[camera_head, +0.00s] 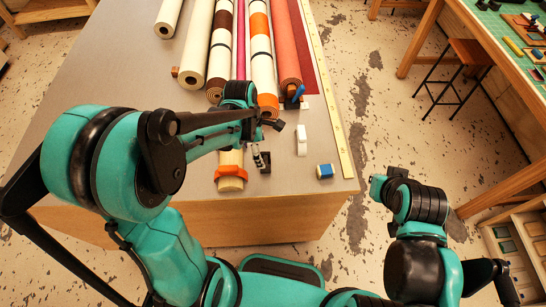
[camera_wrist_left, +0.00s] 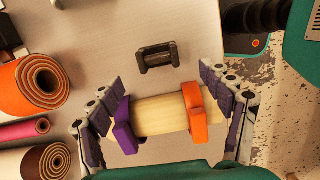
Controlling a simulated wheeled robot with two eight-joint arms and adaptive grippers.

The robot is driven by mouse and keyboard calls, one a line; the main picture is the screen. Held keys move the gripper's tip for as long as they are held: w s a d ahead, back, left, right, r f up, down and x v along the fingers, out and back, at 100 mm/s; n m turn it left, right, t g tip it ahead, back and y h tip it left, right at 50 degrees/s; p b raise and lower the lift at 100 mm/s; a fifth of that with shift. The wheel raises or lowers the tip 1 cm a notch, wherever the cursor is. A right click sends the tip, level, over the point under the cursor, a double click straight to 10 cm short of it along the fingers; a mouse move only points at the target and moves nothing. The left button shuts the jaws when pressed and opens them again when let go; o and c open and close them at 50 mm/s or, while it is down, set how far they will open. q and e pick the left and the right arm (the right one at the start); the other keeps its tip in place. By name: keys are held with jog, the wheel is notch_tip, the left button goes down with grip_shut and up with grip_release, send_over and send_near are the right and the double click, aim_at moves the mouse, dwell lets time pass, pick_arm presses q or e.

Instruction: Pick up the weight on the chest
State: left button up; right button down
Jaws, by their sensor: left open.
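The likely weight is a small black dumbbell-shaped block (camera_wrist_left: 157,56) lying on the chest's grey top (camera_head: 200,115). In the head view the block (camera_head: 266,162) is partly hidden by my gripper's fingers. A pale wooden cylinder with an orange band (camera_head: 230,172) lies left of it. In the wrist view this cylinder (camera_wrist_left: 160,114) also has a purple band. My left gripper (camera_wrist_left: 168,118) is open, with its fingers spread near the two ends of the cylinder. In the head view the left gripper (camera_head: 248,150) is partly hidden by its own arm.
Several rolls (camera_head: 196,60) lie at the far side of the top. A white block (camera_head: 301,140) and a blue-and-white block (camera_head: 325,171) lie to the right, near a yellow ruler strip (camera_head: 334,120). A stool (camera_head: 466,65) and workbench stand at the right.

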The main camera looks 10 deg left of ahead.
aim_at(265, 160)
pick_arm(q)
jog(key=f, duration=0.2)
jog(key=d+f+b, duration=0.1)
jog(key=f, duration=0.2)
jog(key=f+b, duration=0.1)
jog(key=f, duration=0.1)
jog(key=shift+w+d+f, duration=0.15)
jog(key=shift+w+f, duration=0.15)
jog(key=c, duration=1.8)
jog(key=shift+r, duration=0.15)
